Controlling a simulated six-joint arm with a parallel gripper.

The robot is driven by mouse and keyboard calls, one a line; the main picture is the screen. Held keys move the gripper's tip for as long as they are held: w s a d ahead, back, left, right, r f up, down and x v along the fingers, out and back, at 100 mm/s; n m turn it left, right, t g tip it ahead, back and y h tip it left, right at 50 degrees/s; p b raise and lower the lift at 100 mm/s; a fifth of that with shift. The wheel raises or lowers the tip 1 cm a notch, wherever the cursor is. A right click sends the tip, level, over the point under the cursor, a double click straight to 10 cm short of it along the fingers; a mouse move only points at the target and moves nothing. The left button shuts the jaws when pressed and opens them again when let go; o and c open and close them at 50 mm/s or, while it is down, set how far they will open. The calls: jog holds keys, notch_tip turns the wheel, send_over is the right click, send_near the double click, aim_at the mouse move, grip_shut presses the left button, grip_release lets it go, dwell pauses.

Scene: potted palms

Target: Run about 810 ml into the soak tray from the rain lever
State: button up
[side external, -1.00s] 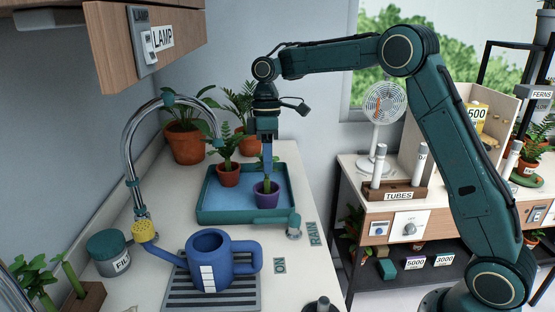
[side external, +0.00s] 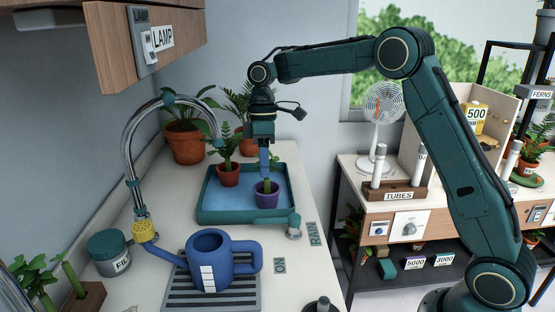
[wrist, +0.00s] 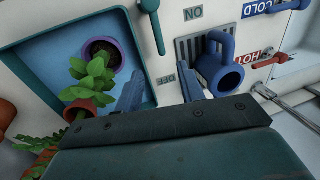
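The soak tray (side external: 205,207) is a teal tray with a blue inside, on the counter. It holds a terracotta-potted plant (side external: 228,175) and a purple-potted plant (side external: 266,197). The teal rain lever (side external: 273,219) sits at the tray's near right corner by the RAIN label (side external: 314,233). Its handle lies along the tray's near edge; in the wrist view the lever (wrist: 155,32) points toward the OFF label (wrist: 167,78). My gripper (side external: 264,160) points down above the purple pot, clear of the lever. In the wrist view my gripper (wrist: 160,92) has its fingers apart with nothing between them.
A blue watering can (side external: 209,262) stands on a drain grate (side external: 180,297) in front of the tray, beside a curved faucet (side external: 130,150). An ON label (side external: 280,265) lies right of the can. A large potted plant (side external: 187,142) stands behind the tray.

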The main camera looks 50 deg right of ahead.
aim_at(276, 221)
jog(key=f, duration=0.4)
jog(key=s+a+f, duration=0.1)
jog(key=f, duration=0.7)
jog(key=shift+s+a+f, duration=0.4)
jog(key=shift+c, duration=0.2)
grip_shut()
